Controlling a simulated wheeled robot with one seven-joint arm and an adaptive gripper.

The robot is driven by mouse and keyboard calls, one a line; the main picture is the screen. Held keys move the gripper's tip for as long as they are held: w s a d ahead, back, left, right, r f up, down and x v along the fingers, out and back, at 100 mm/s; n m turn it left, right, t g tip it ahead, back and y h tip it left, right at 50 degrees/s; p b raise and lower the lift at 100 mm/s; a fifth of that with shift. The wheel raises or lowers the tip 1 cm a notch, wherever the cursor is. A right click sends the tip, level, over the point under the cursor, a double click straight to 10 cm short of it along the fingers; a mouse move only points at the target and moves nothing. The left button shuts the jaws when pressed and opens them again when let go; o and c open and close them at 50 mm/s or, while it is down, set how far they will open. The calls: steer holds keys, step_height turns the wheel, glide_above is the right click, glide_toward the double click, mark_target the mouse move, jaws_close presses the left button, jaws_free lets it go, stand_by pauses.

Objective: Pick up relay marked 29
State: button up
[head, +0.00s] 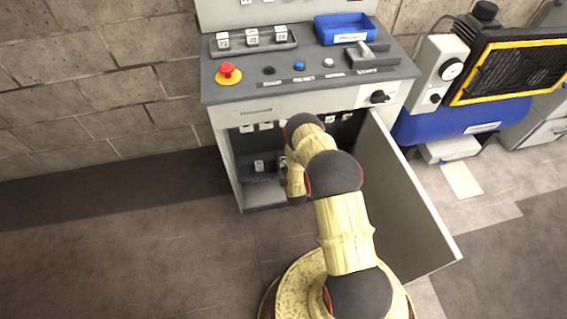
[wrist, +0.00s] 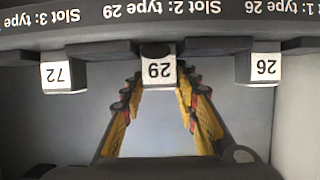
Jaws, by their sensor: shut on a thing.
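A relay marked 72 (wrist: 62,75) and one marked 26 (wrist: 263,68) flank it. The cabinet door (head: 415,205) stands open at right. On the console are a red stop button (head: 228,73), a relay tray (head: 252,50) and a blue bin (head: 345,28).

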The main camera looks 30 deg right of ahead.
steer(key=c, duration=0.5)
steer(key=shift+c, duration=0.2)
steer(key=shift+r, duration=0.15)
